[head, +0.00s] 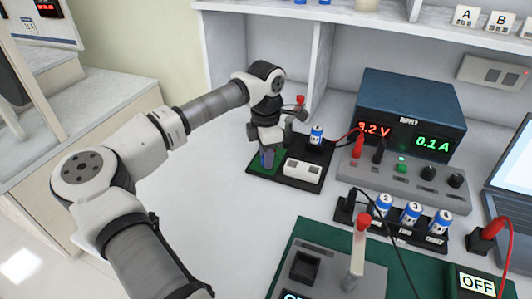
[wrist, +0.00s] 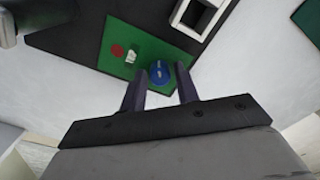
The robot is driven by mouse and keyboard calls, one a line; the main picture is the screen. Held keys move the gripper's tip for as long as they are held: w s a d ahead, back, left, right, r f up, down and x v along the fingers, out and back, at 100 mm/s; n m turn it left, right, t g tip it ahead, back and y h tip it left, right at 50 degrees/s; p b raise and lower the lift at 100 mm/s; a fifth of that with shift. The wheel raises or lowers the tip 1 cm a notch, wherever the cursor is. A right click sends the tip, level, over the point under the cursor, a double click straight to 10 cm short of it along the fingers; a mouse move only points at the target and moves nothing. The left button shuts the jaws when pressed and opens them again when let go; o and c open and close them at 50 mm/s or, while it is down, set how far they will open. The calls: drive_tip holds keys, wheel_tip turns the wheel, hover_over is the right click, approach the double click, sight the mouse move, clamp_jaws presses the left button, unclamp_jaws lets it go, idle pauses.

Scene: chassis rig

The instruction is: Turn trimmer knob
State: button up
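The trimmer knob looks to be the round blue knob (wrist: 159,72) with a pale slot mark, on a small green board (wrist: 118,72) in the wrist view. In the head view the green board (head: 256,167) shows at the left end of a black base, and the knob is hidden behind my fingers. My gripper (head: 267,160) points down over the board. In the wrist view my gripper (wrist: 160,82) has its two dark fingers apart, with the knob between and just beyond the tips. I see no finger touching it.
Beside the knob are a small white part (wrist: 131,57) and a red disc (wrist: 117,50). A white open box (head: 303,171) and a blue-white cell (head: 316,135) stand close right of my gripper. A power supply (head: 408,115) with cables is further right. The table at left is clear.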

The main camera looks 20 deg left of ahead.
clamp_jaws()
drive_tip(key=shift+n+b, duration=0.35)
drive_tip(key=shift+n, duration=0.05)
drive_tip(key=shift+n+b, duration=0.3)
drive_tip(key=shift+n, duration=0.6)
drive_tip(key=shift+o, duration=1.9)
unclamp_jaws()
drive_tip(key=shift+r, duration=0.15)
wheel_tip(320, 180, up, 14)
drive_tip(key=shift+f, duration=0.2)
drive_tip(key=shift+a, duration=0.1)
